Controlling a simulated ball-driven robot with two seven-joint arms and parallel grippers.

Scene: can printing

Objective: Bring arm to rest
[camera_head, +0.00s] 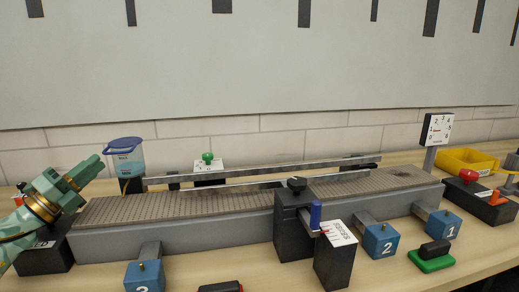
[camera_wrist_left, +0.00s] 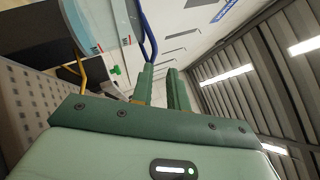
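My left gripper (camera_head: 88,170) is green and comes in from the left in the head view, above the left end of the conveyor (camera_head: 180,207). Its two fingers point up and to the right, close to a clear container with a blue rim (camera_head: 126,160). In the left wrist view the two fingers (camera_wrist_left: 163,88) stand apart with an empty gap between them. The container (camera_wrist_left: 95,25) shows large beside them there, and I cannot tell if they touch. My right gripper is in neither view.
A black post with a blue knob (camera_head: 315,214) stands at the conveyor's front. Blue numbered blocks (camera_head: 381,241) line the front edge. A green button (camera_head: 208,158) sits behind the belt. A yellow bin (camera_head: 466,160) and a red button (camera_head: 468,176) are at the right.

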